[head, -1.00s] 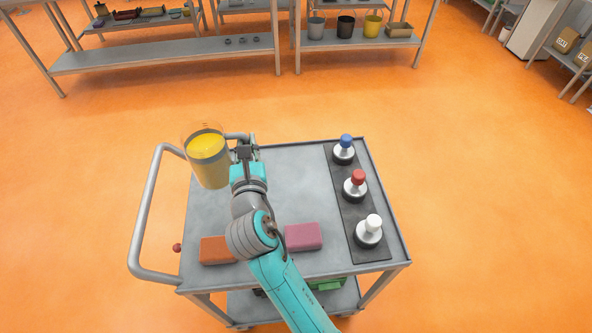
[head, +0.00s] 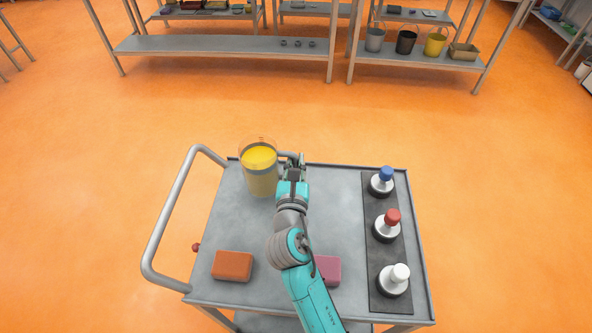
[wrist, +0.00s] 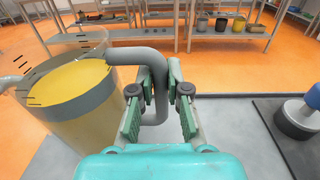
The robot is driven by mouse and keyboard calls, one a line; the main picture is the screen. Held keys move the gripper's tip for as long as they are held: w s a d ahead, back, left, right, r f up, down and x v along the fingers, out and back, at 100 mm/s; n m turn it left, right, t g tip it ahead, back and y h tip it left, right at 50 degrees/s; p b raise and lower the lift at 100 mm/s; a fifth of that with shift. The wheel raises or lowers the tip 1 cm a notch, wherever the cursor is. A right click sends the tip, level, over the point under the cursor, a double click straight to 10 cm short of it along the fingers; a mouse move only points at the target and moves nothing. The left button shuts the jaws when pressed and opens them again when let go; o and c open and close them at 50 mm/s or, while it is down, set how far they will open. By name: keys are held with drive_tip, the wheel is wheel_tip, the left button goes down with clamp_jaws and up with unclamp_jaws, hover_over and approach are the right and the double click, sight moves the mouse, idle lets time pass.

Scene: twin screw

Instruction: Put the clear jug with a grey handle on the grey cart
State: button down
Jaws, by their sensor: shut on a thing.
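The clear jug (head: 260,178) holds yellow liquid and has a grey band and a grey handle. It is upright at the back left of the grey cart (head: 225,225). In the wrist view the jug (wrist: 85,115) fills the left side, and its grey handle (wrist: 155,70) runs between my fingers. My gripper (head: 292,163) is shut on the handle, to the right of the jug's body. It also shows in the wrist view (wrist: 160,95). I cannot tell whether the jug's base touches the cart top or is slightly above it.
An orange block (head: 232,265) and a pink block (head: 328,270) lie at the cart's front. A dark mat (head: 375,245) on the right bears blue-, red- and white-topped stamp-like objects. The cart's push handle (head: 165,225) is at left. The middle of the cart top is clear. Shelves (head: 225,45) stand behind.

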drive_tip(key=shift+f, duration=1.5)
drive_tip(key=c, duration=1.2)
unclamp_jaws()
drive_tip(key=shift+f, duration=0.1)
drive_tip(key=shift+o, duration=0.2)
drive_tip(key=shift+s, duration=0.1)
drive_tip(key=s, duration=1.2)
drive_tip(key=shift+r, duration=0.2)
